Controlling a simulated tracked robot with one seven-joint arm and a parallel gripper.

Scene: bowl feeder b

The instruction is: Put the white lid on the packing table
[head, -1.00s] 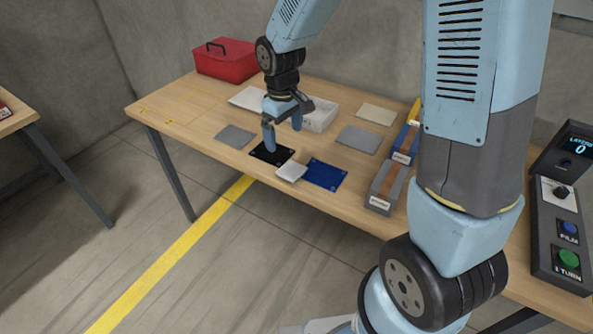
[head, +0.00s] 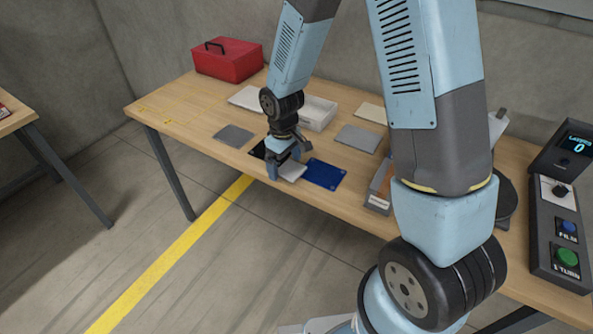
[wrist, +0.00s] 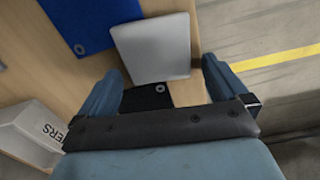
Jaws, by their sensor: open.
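The white lid, a small pale square plate (head: 292,172), lies on the wooden table near its front edge, between a black plate (head: 257,150) and a blue plate (head: 323,175). In the wrist view the lid (wrist: 152,47) is large and lies just ahead of my fingertips. My gripper (head: 289,166) is low over the table at the lid, fingers apart. In the wrist view my gripper (wrist: 162,72) is open, one finger to each side of the lid's near end. I cannot tell whether they touch it. Which table counts as the packing table is not marked.
A grey bin (head: 380,188) is to the right, partly behind my arm. Another table (head: 14,115) stands far left.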

